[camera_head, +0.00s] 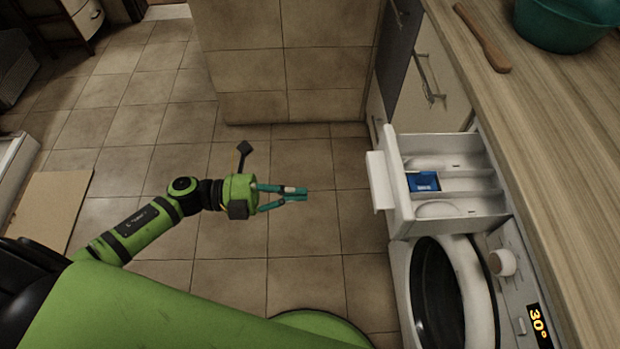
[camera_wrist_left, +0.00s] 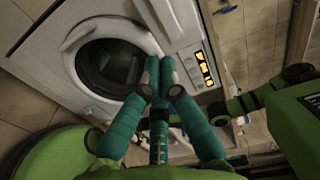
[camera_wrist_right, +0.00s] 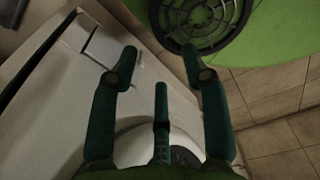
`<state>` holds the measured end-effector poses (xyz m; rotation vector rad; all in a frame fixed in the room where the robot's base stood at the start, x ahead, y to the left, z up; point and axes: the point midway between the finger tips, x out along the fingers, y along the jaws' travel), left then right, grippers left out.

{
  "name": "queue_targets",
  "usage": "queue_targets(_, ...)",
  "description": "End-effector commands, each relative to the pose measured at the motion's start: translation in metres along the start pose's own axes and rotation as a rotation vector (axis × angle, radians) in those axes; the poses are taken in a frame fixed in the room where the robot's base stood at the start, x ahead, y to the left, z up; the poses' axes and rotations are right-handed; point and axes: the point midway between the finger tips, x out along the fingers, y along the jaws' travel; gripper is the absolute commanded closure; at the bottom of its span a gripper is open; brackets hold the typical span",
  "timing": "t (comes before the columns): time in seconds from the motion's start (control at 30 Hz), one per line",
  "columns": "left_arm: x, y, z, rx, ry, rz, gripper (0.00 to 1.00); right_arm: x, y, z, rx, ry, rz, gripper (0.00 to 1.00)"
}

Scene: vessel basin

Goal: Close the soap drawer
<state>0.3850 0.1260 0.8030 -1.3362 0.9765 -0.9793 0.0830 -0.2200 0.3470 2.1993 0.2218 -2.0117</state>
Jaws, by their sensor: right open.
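The soap drawer (camera_head: 392,186) is pulled out of the top of the white washing machine (camera_head: 402,290). Its white compartments show, with a blue insert in the middle one. My left gripper (camera_head: 303,194) is in front of the drawer and to its left in the head view, apart from it. Its fingertips are together with nothing visible between them; they also meet in the left wrist view (camera_wrist_left: 158,75). My right gripper (camera_wrist_right: 159,58) shows in the right wrist view, open and empty, with a white surface beyond it. My right gripper is hidden in the head view.
The washer's round door (camera_wrist_left: 110,66) looks closed in the left wrist view. A wooden counter (camera_head: 560,160) runs above the machine, holding a teal basin (camera_head: 562,28) and a wooden utensil (camera_head: 482,38). The tiled floor (camera_head: 305,245) around my left gripper is clear.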

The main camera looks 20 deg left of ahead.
Motion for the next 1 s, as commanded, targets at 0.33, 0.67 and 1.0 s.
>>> queue_targets(0.33,0.076,-0.005,0.002,-0.003,-0.004,-0.006,1.0,-0.022,0.005,0.006,-0.003,-0.012,0.005,0.53)
queue_targets(0.67,0.117,-0.002,0.002,-0.004,-0.005,-0.002,1.0,-0.031,0.006,-0.007,-0.003,0.011,0.007,0.53)
queue_targets(1.0,0.12,-0.001,0.002,-0.003,-0.005,-0.001,1.0,-0.031,0.005,-0.006,-0.003,0.008,0.006,0.53)
